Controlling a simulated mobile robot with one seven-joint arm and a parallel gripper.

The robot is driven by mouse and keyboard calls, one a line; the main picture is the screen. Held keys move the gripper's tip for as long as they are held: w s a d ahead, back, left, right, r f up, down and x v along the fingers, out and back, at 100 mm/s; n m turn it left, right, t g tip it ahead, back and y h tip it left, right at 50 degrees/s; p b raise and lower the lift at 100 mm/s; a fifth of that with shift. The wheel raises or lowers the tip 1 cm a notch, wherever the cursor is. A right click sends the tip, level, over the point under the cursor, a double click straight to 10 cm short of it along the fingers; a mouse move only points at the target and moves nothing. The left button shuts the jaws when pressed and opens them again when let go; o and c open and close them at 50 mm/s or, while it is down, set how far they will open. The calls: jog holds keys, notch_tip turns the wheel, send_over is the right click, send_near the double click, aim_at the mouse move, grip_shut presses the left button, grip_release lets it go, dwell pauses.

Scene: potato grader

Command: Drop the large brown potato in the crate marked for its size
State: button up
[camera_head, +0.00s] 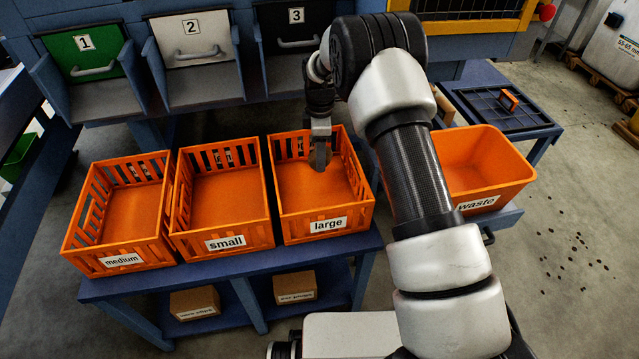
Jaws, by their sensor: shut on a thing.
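My gripper (320,150) points down into the back part of the orange crate labelled "large" (325,224). It is shut on the brown potato (328,159), which shows only as a small brown patch around the fingers. I cannot tell whether the potato touches the crate floor or hangs above it. The crate labelled "small" (225,243) stands just left of it, and the crate labelled "medium" (122,260) at the far left. All three crates look empty.
The crates stand on a blue table (240,271). An orange "waste" bin (477,204) is right of my arm. Numbered chutes, green 1 (88,48), white 2 (192,31) and black 3 (298,25), stand behind the crates. Two cardboard boxes sit on the lower shelf.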

jog(key=o, duration=1.2)
jog(key=shift+o, duration=0.2)
jog(key=shift+r, duration=0.1)
notch_tip(320, 180, up, 17)
jog(key=p, duration=0.2)
jog(key=shift+p, duration=0.4)
jog(key=shift+r, duration=0.1)
